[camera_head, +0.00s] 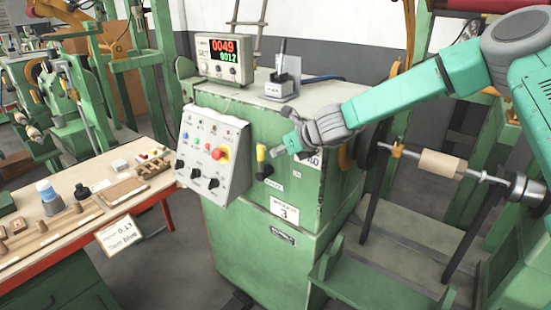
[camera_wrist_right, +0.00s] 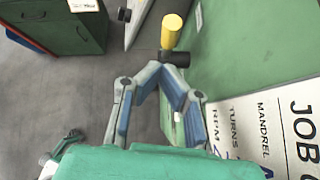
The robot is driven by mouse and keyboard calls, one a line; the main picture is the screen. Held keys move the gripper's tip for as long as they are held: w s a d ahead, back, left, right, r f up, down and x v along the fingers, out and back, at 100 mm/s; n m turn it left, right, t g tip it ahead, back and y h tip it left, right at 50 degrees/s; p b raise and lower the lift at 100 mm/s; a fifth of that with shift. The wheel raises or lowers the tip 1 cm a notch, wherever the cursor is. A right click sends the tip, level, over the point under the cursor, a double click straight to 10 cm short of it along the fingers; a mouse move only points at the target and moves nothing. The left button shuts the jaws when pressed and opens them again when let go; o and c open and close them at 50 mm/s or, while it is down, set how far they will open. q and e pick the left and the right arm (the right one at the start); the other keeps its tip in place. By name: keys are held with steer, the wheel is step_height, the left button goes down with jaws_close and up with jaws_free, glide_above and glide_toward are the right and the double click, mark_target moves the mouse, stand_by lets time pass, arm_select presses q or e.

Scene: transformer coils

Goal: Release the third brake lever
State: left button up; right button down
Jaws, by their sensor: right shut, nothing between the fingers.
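The brake lever (camera_head: 261,154) has a yellow handle on a black pivot and stands roughly upright on the front of the green machine (camera_head: 240,225), which bears a plate with the number 3 (camera_head: 284,212). In the right wrist view the yellow lever (camera_wrist_right: 171,31) is just beyond the fingers. My right gripper (camera_head: 278,152) is just right of the lever in the head view. Its fingertips come together in the wrist view (camera_wrist_right: 157,68), with nothing between them. Whether they touch the lever I cannot tell. My left gripper is not in view.
A control box (camera_head: 214,152) with knobs and a red button is left of the lever. A counter (camera_head: 224,58) with red and green digits stands on top. A job card (camera_wrist_right: 275,125) is close beside my right gripper. A winding shaft (camera_head: 480,176) is at right, a workbench (camera_head: 60,240) at left.

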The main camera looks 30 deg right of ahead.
step_height(320, 180, up, 7)
steer(key=s+p, duration=0.1)
steer(key=shift+d+p, duration=0.3)
steer(key=shift+d, duration=0.05)
steer(key=shift+s+r, duration=0.1)
steer(key=s+a+f+n+g+h+b, duration=0.15)
steer(key=s+f+n, duration=0.35)
steer(key=f, duration=0.5)
steer(key=s+a+f+n+g+h+b, duration=0.1)
steer(key=s+a+f+n+g+b, duration=0.15)
steer(key=s+f+n, duration=0.5)
steer(key=s+a+f+n+g+h+b, duration=0.1)
steer(key=s+f+n+b, duration=0.2)
steer(key=f, duration=0.8)
steer(key=s+a+f+n+g+b, duration=0.1)
steer(key=s+f+n+b, duration=0.1)
steer(key=s+f+n, duration=0.4)
steer(key=s+a+f+n+g+b, duration=0.1)
steer(key=s+f+n+b, duration=0.2)
steer(key=s, duration=0.9)
steer(key=s+a+f+n+g+b, duration=0.1)
steer(key=s+f+n+g+b, duration=0.1)
steer(key=s+f+n, duration=0.6)
steer(key=shift+s+a+f+n+b, duration=0.3)
steer(key=shift+s+n+b, duration=0.25)
steer(key=shift+n, duration=0.4)
